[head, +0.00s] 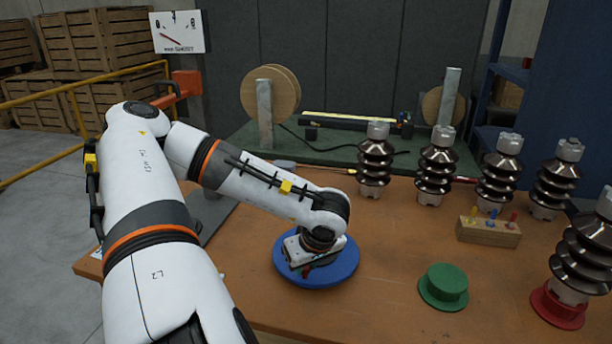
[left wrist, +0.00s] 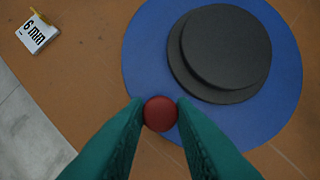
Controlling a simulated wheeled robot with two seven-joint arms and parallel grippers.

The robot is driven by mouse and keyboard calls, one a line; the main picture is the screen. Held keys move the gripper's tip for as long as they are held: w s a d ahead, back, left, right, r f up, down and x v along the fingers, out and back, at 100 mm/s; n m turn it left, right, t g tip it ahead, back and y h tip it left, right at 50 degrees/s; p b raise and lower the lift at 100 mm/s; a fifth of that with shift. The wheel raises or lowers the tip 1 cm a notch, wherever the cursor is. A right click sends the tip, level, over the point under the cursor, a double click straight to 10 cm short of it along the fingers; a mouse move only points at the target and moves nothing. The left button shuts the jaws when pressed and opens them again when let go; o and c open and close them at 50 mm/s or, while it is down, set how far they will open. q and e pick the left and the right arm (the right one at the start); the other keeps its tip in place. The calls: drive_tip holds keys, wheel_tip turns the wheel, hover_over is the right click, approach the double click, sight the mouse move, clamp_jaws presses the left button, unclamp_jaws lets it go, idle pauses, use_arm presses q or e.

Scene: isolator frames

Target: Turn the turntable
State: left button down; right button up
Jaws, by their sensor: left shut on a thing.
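The turntable is a round blue disc (head: 340,273) lying flat on the wooden table near its front edge. In the left wrist view the blue disc (left wrist: 145,55) carries a stepped dark grey round hub (left wrist: 225,47) at its middle. A round red knob (left wrist: 160,114) sits at the disc's rim. My left gripper (left wrist: 160,118) has its two green fingers closed on the red knob, one on each side. In the head view my left gripper (head: 308,265) points down over the disc and hides part of it. My right gripper is not in view.
Several dark ribbed insulators (head: 437,165) stand at the back and right of the table (head: 390,240). A green round stand (head: 444,287), a red stand (head: 558,306) and a wooden block with coloured pegs (head: 488,230) stand right of the disc. A small white tag (left wrist: 37,33) lies left.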

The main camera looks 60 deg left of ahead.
use_arm(q)
drive_tip(key=c, duration=1.2)
unclamp_jaws()
drive_tip(key=shift+c, duration=0.2)
drive_tip(key=shift+r, duration=0.1)
drive_tip(key=v, duration=1.2)
